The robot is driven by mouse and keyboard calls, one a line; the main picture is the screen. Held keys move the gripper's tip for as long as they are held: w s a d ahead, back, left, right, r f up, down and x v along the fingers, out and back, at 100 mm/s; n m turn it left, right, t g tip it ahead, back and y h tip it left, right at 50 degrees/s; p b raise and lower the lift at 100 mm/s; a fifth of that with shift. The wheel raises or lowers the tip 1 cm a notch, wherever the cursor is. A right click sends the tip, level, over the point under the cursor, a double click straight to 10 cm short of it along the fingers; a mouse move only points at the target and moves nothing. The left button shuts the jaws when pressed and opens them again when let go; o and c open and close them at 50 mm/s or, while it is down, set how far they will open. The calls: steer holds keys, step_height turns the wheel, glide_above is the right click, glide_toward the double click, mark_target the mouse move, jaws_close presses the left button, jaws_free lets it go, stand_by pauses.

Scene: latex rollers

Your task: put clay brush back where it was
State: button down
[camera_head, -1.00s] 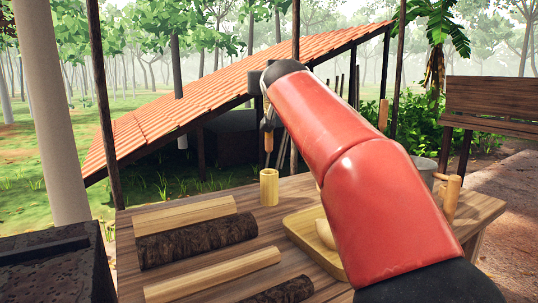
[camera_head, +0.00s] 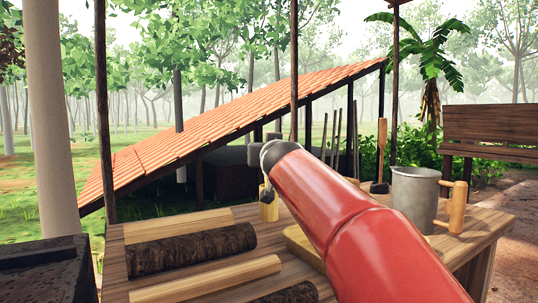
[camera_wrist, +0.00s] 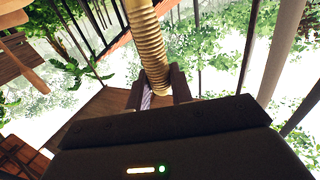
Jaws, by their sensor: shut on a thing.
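My gripper (camera_head: 267,190) is small and partly hidden behind my red arm in the head view, just at the pale yellow wooden cup (camera_head: 268,210) on the table. In the wrist view my gripper (camera_wrist: 158,92) has both dark fingers closed on a ribbed, yellowish rod, which I take to be the clay brush (camera_wrist: 148,40). The rod runs out of the top of that view, so its far end is hidden. I cannot tell in the head view whether the brush is inside the cup, above it or in front of it.
Bark-covered logs (camera_head: 190,250) and pale split wood (camera_head: 205,283) lie on the left of the table (camera_head: 118,262). A wooden tray (camera_head: 300,243) is partly behind my arm. A metal mug (camera_head: 415,195) with a wooden handle stands at the right. A dark box (camera_head: 45,270) is at far left.

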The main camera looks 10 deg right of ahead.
steer(key=shift+f, duration=0.15)
steer(key=c, duration=1.2)
jaws_free()
steer(key=shift+c, duration=0.2)
steer(key=shift+r, duration=0.2)
steer(key=s+b, duration=0.3)
steer(key=s, duration=0.9)
steer(key=shift+a, duration=0.45)
